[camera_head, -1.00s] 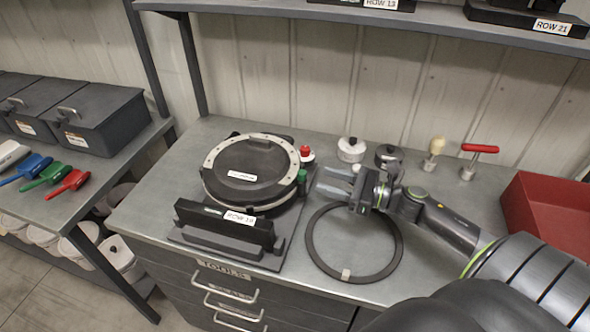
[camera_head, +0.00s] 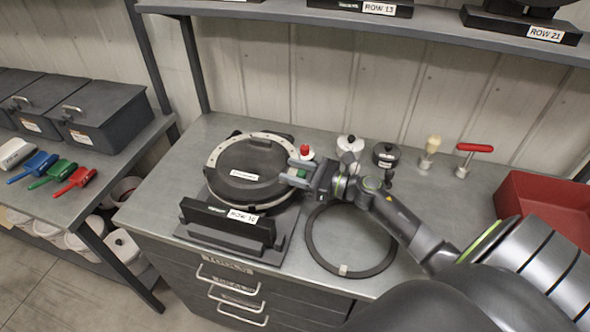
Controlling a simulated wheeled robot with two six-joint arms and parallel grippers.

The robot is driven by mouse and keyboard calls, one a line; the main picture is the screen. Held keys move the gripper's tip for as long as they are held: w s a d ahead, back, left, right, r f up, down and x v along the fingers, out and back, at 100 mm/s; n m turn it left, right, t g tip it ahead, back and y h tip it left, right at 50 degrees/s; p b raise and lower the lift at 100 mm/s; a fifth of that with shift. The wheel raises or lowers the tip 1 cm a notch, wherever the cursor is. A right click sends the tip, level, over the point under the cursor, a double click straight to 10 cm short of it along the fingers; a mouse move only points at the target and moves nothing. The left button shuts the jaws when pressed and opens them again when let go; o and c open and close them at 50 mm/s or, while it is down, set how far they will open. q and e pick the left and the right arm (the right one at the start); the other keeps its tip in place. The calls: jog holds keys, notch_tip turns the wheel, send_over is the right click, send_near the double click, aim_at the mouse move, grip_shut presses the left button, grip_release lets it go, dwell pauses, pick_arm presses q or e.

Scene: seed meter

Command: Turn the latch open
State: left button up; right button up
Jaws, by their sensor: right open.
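The seed meter (camera_head: 247,160) is a round black housing with a pale ring rim, set on a dark stand with a ROW label at its front. On its right side are a red knob (camera_head: 306,151) and a green piece (camera_head: 301,174); I cannot tell which part is the latch. My right gripper (camera_head: 293,172) is open at the meter's right edge. Its fingers point left on either side of the green piece, which they partly hide. I cannot tell whether they touch it. My left gripper is not in view.
A black ring (camera_head: 349,270) lies on the bench right of the stand. Behind stand a white-lidded pot (camera_head: 350,145), a black-lidded pot (camera_head: 386,155), a brush (camera_head: 429,150) and a red T-handle tool (camera_head: 472,149). A red bin (camera_head: 548,205) is at the right. A shelf (camera_head: 420,33) runs above.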

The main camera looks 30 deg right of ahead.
grip_shut()
jog(key=shift+h, duration=0.3)
jog(key=m+t+h+p, duration=0.2)
jog(key=m+h, duration=0.1)
jog(key=h, duration=0.1)
jog(key=shift+w+d+r, duration=0.1)
jog(key=shift+d, duration=0.05)
jog(key=shift+d+m+t+h+p, duration=0.2)
jog(key=shift+m+t+h+p, duration=0.15)
jog(key=shift+m+h, duration=0.55)
grip_release()
